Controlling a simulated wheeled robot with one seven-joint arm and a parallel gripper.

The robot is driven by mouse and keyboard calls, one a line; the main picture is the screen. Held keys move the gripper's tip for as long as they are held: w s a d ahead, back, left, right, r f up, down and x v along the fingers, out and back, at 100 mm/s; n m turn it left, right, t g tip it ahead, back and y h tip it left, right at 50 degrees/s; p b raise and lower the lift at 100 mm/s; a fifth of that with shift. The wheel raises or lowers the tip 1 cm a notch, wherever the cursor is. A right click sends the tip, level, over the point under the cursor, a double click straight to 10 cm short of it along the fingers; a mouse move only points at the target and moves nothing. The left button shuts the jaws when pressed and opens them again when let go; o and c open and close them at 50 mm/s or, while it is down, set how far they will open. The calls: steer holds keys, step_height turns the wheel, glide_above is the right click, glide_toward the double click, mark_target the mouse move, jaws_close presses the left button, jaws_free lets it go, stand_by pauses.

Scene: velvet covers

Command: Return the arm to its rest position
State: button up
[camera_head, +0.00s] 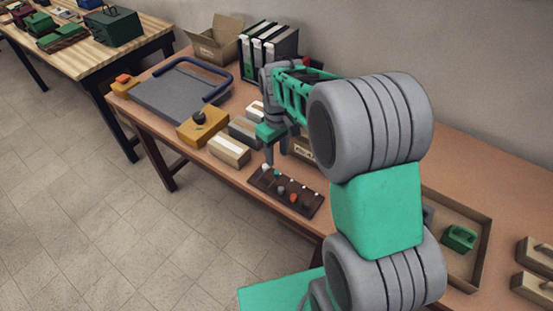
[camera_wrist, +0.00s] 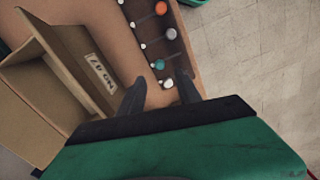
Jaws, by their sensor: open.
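My green and grey arm reaches over the wooden table (camera_head: 470,165) in the head view. My gripper (camera_head: 274,158) points down above the far-left end of a dark strip with several small coloured knobs (camera_head: 262,183). In the wrist view the fingers of my gripper (camera_wrist: 162,88) are spread with nothing between them. The dark strip (camera_wrist: 182,60) lies beyond them, with a white and a teal knob closest to the fingertips. How high the fingertips are above the strip is hard to tell.
A labelled cardboard box (camera_wrist: 75,75) stands left of the fingers in the wrist view. Small boxes (camera_head: 229,150), a yellow block (camera_head: 203,127), binders (camera_head: 268,46) and a grey board with a blue handle (camera_head: 180,95) stand near my gripper. A tray (camera_head: 478,250) lies at right.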

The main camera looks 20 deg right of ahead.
stand_by(0.3)
steer(key=shift+m, duration=0.4)
steer(key=s+f+m, duration=0.1)
steer(key=s, duration=0.1)
steer(key=s+f+m+g, duration=0.1)
steer(key=s+f, duration=0.1)
steer(key=shift+s+f+m, duration=0.25)
steer(key=shift+f+m, duration=0.05)
steer(key=s, duration=0.2)
steer(key=s+m, duration=0.1)
steer(key=shift+s+f, duration=0.15)
steer(key=shift+f, duration=0.15)
steer(key=s+r+m+t, duration=0.1)
steer(key=s+r+t, duration=0.1)
steer(key=s+r, duration=0.65)
step_height(320, 180, up, 5)
steer(key=t, duration=0.2)
steer(key=shift+d+r+t, duration=0.15)
steer(key=shift+t, duration=0.15)
